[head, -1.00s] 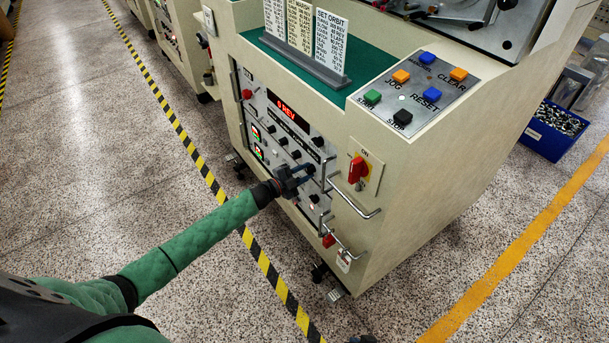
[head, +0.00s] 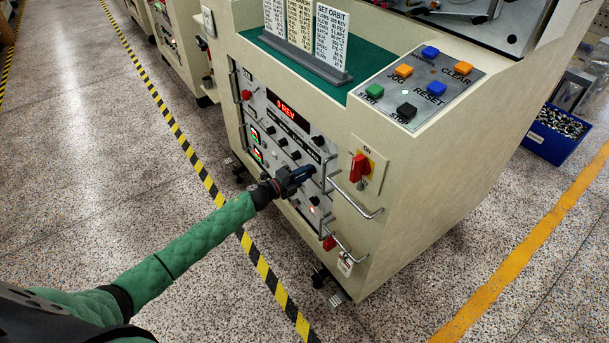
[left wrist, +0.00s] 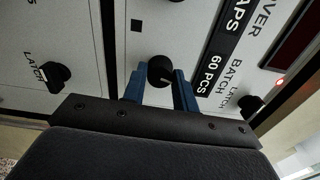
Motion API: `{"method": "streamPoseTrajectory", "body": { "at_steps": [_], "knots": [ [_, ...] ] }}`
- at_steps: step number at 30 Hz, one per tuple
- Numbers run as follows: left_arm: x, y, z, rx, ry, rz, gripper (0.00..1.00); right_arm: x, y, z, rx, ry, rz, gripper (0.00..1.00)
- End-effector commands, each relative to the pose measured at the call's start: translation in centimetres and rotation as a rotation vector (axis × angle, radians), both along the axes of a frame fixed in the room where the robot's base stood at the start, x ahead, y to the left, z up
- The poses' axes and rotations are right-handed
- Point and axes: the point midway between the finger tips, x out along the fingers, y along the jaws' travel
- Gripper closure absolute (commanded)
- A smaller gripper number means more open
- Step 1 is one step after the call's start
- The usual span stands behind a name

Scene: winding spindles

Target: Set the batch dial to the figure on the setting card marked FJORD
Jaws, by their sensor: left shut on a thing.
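My left gripper (head: 308,172) is at the lower right of the machine's front panel (head: 262,108). In the left wrist view its blue fingers (left wrist: 160,90) are shut on a round black knob (left wrist: 160,70). Beside this knob is a dark window reading "60 PCS" (left wrist: 217,74), with the label BATCH by it. Three setting cards stand in a grey holder on top of the machine. The right card (head: 330,32) is headed SET ORBIT. The headings of the middle card (head: 299,24) and left card (head: 274,17) are cut off, so FJORD is not readable. My right gripper is not in view.
Two LATCH knobs flank the fingers, one at left (left wrist: 58,76) and one at right (left wrist: 250,104). A red display (head: 287,109) reads "0 REV". Metal handles (head: 355,200), a red switch (head: 360,168) and a button plate (head: 418,85) are close by.

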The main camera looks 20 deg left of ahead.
Motion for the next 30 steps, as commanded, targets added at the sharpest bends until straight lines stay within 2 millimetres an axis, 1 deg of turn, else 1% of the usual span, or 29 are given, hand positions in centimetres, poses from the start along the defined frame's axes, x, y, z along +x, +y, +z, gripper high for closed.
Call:
{"method": "streamPoseTrajectory", "body": {
  "at_steps": [14, 15, 17, 18, 26, 30],
  "knots": [
    [-0.07, -0.07, -0.11, 0.009, -0.006, -0.001, 0.94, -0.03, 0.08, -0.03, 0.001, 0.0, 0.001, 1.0],
    [-0.06, -0.07, -0.11, 0.009, -0.005, -0.001, 0.64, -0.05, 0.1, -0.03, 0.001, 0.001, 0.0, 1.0],
    [-0.05, -0.07, -0.09, 0.009, -0.005, -0.001, 0.52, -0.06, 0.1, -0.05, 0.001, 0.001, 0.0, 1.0],
    [-0.05, -0.06, -0.09, 0.009, -0.005, -0.001, 0.5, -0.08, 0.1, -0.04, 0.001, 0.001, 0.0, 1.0],
    [-0.08, 0.01, -0.06, 0.008, -0.005, 0.0, 0.5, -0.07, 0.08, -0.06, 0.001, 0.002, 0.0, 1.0],
    [-0.78, 0.6, -0.22, 0.01, -0.004, 0.0, 0.5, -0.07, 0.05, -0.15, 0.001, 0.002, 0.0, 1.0]
  ]
}}
